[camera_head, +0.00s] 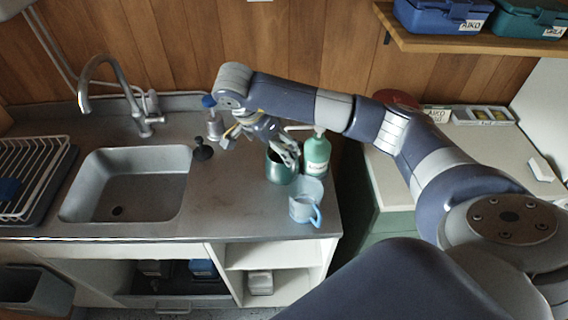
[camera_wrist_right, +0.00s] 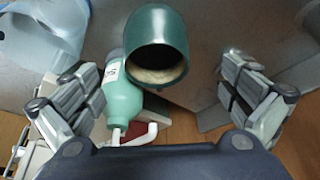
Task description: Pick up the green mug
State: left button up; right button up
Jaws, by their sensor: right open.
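The green mug (camera_head: 281,168) is dark green and stands on the metal counter right of the sink. In the wrist view the mug (camera_wrist_right: 156,45) shows its open mouth and a pale inside; its handle is not clear. My right gripper (camera_head: 286,150) is above and close to the mug. In the wrist view its fingers (camera_wrist_right: 160,75) are spread wide, one to each side of the mug, with gaps between. It holds nothing. My left gripper is not in view.
A mint-green pump bottle (camera_head: 317,156) stands close beside the mug; it also shows in the wrist view (camera_wrist_right: 121,98). A light blue jug (camera_head: 305,206) stands near the counter's front right corner. A dark plunger-like stopper (camera_head: 203,151) is by the sink (camera_head: 125,185).

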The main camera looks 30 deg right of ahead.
jog(key=p+x, duration=0.2)
jog(key=x, duration=0.1)
jog(key=shift+s+d, duration=0.2)
jog(key=shift+d, duration=0.15)
jog(key=shift+p+x, duration=0.35)
jog(key=shift+x, duration=0.8)
jog(key=shift+d+f, duration=0.15)
jog(key=shift+f, duration=0.2)
jog(key=shift+c, duration=0.2)
jog(key=c, duration=1.4)
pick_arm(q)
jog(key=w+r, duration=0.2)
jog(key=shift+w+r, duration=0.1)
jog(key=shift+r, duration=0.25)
pick_arm(e)
jog(key=shift+c, duration=0.4)
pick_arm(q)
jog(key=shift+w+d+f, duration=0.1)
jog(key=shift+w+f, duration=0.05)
pick_arm(e)
jog(key=shift+w, duration=0.1)
